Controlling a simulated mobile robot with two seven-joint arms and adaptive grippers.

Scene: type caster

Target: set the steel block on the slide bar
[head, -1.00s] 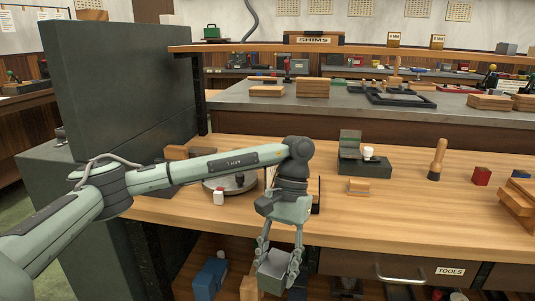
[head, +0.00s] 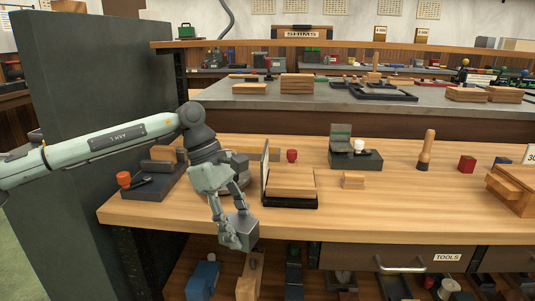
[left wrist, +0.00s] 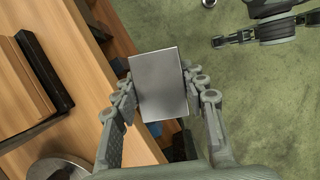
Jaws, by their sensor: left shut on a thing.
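My left gripper (head: 234,232) is shut on the steel block (head: 242,223), a plain grey block, held tilted just off the front edge of the wooden bench. In the left wrist view the block's flat face (left wrist: 158,85) fills the space between both fingers. I cannot tell for sure which piece is the slide bar. A dark base with an upright plate and a wooden block (head: 290,183) lies on the bench right of the gripper; its dark edge (left wrist: 45,72) shows in the left wrist view. My right gripper (left wrist: 228,40) seems to show over the floor, its jaws unclear.
A round grey piece (left wrist: 60,168) lies behind my left gripper. A dark base with an orange knob (head: 148,186) is at the bench's left. A small wooden stack (head: 353,180) and dark stand (head: 358,160) are further right. Bench front centre is clear.

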